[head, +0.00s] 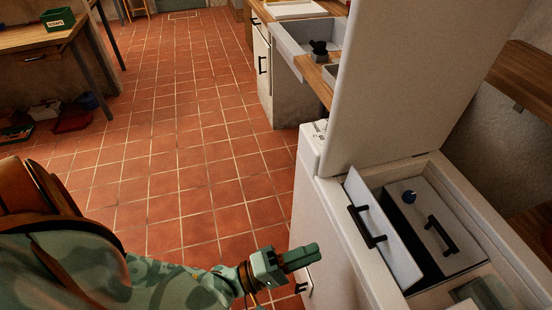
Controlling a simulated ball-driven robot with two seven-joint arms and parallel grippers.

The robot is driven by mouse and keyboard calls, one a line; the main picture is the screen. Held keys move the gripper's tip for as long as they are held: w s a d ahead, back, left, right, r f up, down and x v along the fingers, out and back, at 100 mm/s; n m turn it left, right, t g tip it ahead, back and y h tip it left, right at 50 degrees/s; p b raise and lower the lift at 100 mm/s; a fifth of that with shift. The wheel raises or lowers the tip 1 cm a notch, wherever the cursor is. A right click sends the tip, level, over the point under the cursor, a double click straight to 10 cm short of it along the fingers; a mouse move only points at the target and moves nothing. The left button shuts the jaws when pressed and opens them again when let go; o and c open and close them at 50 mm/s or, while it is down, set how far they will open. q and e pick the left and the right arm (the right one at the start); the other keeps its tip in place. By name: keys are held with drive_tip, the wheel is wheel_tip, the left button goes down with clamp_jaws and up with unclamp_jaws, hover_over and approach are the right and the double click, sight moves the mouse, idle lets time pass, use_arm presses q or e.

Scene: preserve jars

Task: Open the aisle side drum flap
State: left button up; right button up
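A white top-opening machine (331,215) stands at the right with its large lid (405,85) raised. Inside its opening are two pale flaps with black bar handles. The aisle side flap (386,250) is on the left, its handle (366,227) along it, and it looks tilted up. My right gripper is out of view.
Tiled floor (190,140) is open to the left of the machine. A counter with a sink (296,38) stands behind it. A wooden table (30,38) with a green box (57,19) is at the far left. The raised lid blocks the view behind it.

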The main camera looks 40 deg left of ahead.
use_arm(q)
drive_tip(key=v, duration=0.7)
drive_tip(key=shift+d, duration=0.1)
drive_tip(key=s+a+f+m+g+y, duration=0.25)
drive_tip(key=a+f+m, duration=0.2)
drive_tip(key=f, duration=0.55)
drive_tip(key=s+a+f+m+g+y, duration=0.1)
drive_tip(key=a+f+m+g+y, duration=0.4)
drive_tip(key=f, duration=0.5)
drive_tip(key=s+a+f+m+g+y, duration=0.25)
drive_tip(key=f+m, duration=0.35)
drive_tip(key=f, duration=0.4)
drive_tip(key=s+a+f+g+y, duration=0.1)
drive_tip(key=s+a+f+g, duration=0.15)
drive_tip(key=s, duration=0.35)
drive_tip(key=s+a+f+g+y, duration=0.1)
drive_tip(key=s+a+f, duration=0.1)
drive_tip(key=s+f, duration=0.3)
drive_tip(key=s+d+g, duration=0.1)
drive_tip(key=s+d, duration=0.3)
drive_tip(key=s, duration=0.2)
drive_tip(key=s+d+f+g, duration=0.1)
drive_tip(key=s+d+g, duration=0.1)
drive_tip(key=s+d, duration=0.2)
drive_tip(key=s+n, duration=0.1)
drive_tip(key=s, duration=0.2)
drive_tip(key=shift+d+f, duration=0.2)
